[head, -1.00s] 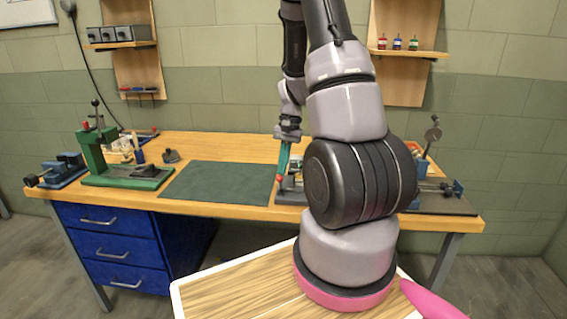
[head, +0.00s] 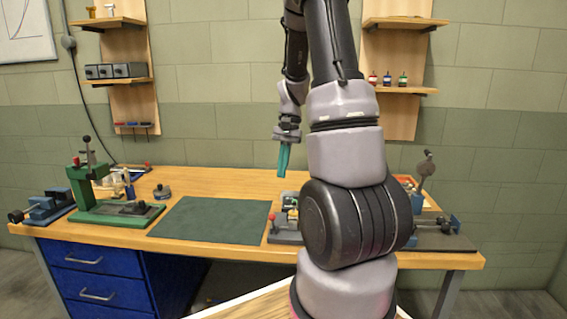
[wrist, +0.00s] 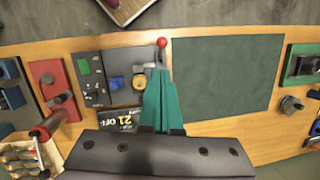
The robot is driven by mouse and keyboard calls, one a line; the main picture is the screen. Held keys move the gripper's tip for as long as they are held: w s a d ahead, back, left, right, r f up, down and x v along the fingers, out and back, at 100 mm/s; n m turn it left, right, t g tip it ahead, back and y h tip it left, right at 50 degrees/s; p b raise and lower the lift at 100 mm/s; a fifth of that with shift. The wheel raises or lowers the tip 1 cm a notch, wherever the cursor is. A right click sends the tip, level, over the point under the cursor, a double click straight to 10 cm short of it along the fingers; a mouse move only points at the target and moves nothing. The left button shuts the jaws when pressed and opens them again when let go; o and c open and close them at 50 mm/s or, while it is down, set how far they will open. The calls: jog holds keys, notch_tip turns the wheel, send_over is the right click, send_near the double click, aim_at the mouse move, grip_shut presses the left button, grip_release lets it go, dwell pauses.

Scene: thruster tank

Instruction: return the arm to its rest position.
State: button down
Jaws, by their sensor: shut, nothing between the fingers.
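My gripper (head: 284,160) hangs at the end of my raised arm, above the workbench. Its teal fingers point down and are together with nothing between them. In the wrist view the teal fingers (wrist: 160,101) reach out over the bench, beside a small fixture with a red-knobbed lever (wrist: 162,44). My arm's thick grey and black links fill the middle of the head view and hide part of the bench behind them.
The wooden workbench (head: 215,182) carries a dark green mat (head: 212,220). A green press (head: 88,185) and a blue vise (head: 47,206) stand at its left. Blue drawers (head: 97,280) are below. Wall shelves (head: 400,89) hang behind. The mat is clear.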

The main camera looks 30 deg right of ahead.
jog(key=shift+s+r, duration=0.1)
jog(key=shift+r, duration=1.15)
jog(key=s+a+r+n+t, duration=0.2)
jog(key=s+a+r+t, duration=0.2)
jog(key=s+a+r, duration=0.3)
jog(key=s+a+r+n+t, duration=0.2)
jog(key=s+a+r+t, duration=0.2)
jog(key=s+a+r, duration=0.3)
jog(key=shift+s+r+h, duration=0.3)
jog(key=shift+s+r, duration=0.3)
jog(key=shift+r, duration=2.05)
jog(key=shift+d, duration=0.1)
